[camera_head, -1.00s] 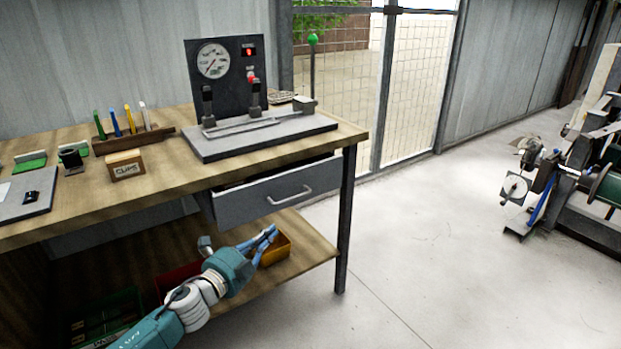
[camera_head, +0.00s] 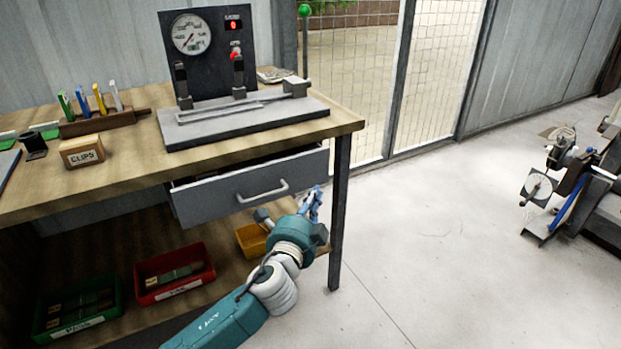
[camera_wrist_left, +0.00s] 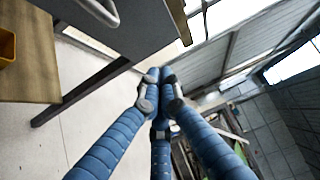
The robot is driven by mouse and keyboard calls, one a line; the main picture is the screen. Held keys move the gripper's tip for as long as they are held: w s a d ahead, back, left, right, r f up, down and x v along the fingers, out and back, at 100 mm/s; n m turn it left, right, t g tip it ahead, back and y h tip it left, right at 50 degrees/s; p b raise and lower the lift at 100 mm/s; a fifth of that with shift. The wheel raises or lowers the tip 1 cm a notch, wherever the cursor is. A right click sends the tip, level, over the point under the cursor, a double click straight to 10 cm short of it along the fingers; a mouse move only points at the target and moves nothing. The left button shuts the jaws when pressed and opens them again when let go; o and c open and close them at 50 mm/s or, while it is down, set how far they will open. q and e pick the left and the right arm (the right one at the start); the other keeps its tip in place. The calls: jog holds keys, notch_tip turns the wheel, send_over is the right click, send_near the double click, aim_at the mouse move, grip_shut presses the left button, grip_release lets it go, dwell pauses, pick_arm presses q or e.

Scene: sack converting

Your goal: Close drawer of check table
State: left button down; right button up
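The check table (camera_head: 345,124) has a wooden top and a grey drawer (camera_head: 215,200) under it. The drawer is partly open, with a dark gap above its front. Its pale bar handle (camera_head: 263,192) is on the front, and the handle also shows at the top of the left wrist view (camera_wrist_left: 100,10). My right gripper is in neither view.
A gauge test stand (camera_head: 215,60) and a clips box (camera_head: 82,151) stand on the top. Red (camera_head: 150,285), green (camera_head: 40,325) and yellow (camera_head: 251,240) bins sit on the lower shelf. The table leg (camera_head: 339,215) is close to my gripper.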

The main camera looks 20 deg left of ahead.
aim_at(300, 172)
pick_arm(q)
jog(key=shift+w+a+b, duration=0.15)
jog(key=shift+w+a, duration=0.4)
jog(key=shift+w, duration=0.7)
jog(key=shift+w+a+b, duration=0.1)
jog(key=shift+w+a, duration=0.5)
jog(key=shift+w, duration=0.6)
jog(key=shift+w+a+b, duration=0.15)
jog(key=shift+w+a, duration=0.4)
jog(key=shift+w, duration=0.7)
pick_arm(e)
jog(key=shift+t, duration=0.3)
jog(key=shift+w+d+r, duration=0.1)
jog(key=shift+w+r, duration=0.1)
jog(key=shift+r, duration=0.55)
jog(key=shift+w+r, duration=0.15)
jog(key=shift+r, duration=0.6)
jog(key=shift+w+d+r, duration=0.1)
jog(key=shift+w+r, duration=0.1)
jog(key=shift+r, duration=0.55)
pick_arm(q)
jog(key=w+a, duration=0.1)
jog(key=a, duration=0.1)
jog(key=w+a, duration=0.2)
jog(key=shift+w, duration=0.15)
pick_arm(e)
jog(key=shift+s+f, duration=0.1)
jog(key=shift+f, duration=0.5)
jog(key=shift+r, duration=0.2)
